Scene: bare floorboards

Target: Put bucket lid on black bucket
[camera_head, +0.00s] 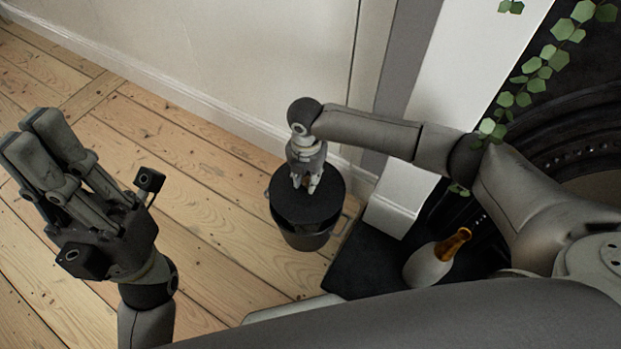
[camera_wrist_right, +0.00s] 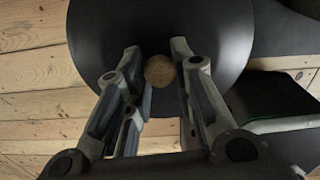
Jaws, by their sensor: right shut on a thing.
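The round black bucket lid (camera_head: 297,208) lies flat over the black bucket (camera_head: 307,241) in the head view. The bucket stands upright on the floorboards near the wall, its lower front showing below the lid. I cannot tell whether the lid touches the rim. My right gripper (camera_head: 307,188) points down, shut on the lid's round wooden knob (camera_wrist_right: 159,71). In the right wrist view the knob is between the fingers and the lid (camera_wrist_right: 215,30) fills the upper middle.
The floorboards (camera_head: 200,200) left of the bucket are clear.

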